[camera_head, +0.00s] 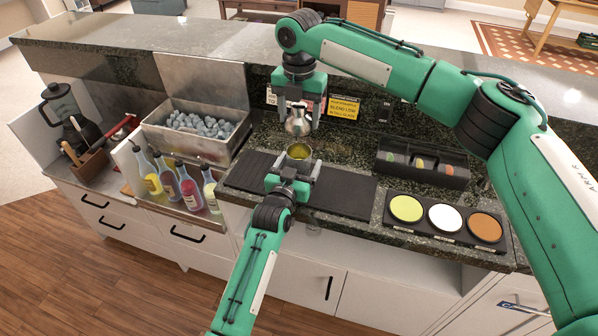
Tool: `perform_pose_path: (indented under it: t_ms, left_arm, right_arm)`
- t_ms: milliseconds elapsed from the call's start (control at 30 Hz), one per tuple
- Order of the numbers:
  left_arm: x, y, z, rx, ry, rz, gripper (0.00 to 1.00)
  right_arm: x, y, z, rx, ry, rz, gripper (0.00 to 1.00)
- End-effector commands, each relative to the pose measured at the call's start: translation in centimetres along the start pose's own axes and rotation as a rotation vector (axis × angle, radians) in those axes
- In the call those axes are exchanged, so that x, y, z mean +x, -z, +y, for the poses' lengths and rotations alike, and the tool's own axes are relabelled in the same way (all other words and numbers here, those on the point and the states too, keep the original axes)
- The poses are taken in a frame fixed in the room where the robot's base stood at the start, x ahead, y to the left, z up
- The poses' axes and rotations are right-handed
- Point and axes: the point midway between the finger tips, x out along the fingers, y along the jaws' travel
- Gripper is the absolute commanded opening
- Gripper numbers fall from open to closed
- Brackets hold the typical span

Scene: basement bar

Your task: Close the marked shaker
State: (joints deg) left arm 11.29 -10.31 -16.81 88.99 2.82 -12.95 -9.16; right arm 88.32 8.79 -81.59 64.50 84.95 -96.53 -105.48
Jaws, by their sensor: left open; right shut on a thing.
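My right gripper (299,106) is at the upper middle, pointing down, shut on a silver shaker top (298,124). It holds the top a little above the open shaker (299,154), whose mouth shows a yellowish inside. The shaker stands on the dark bar mat (345,192). My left gripper (293,170) is open, with its fingers at the near side of the shaker. The shaker's lower body is hidden by the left gripper. I cannot make out a mark on the shaker.
An ice bin (243,145) and several bottles (189,188) stand to the left. A black garnish tray (455,178) and a rimmer tray with three coloured discs (395,224) are to the right. A yellow sign (343,107) is behind. The mat's right part is clear.

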Motion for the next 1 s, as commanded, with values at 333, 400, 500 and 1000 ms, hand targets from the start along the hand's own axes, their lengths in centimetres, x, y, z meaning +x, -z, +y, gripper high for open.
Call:
perform_pose_path:
  t_ms: [333, 400, 500, 1000]
  left_arm:
    - [0.0, 0.0, 0.0, 0.0, 0.0, 0.0, 0.25]
    - [0.0, 0.0, 0.0, 0.0, 0.0, 0.0, 0.13]
    - [0.0, 0.0, 0.0, 0.0, 0.0, 0.0, 0.13]
    - [0.0, 0.0, 0.0, 0.0, 0.0, 0.0, 0.13]
  right_arm:
    - [0.0, 0.0, 0.0, 0.0, 0.0, 0.0, 0.39]
    - [0.0, 0.0, 0.0, 0.0, 0.0, 0.0, 0.39]
    - [0.2, 0.0, 0.0, 0.0, 0.0, 0.001, 0.39]
    - [4.9, 0.0, 0.0, 0.0, 0.002, -0.001, 0.39]
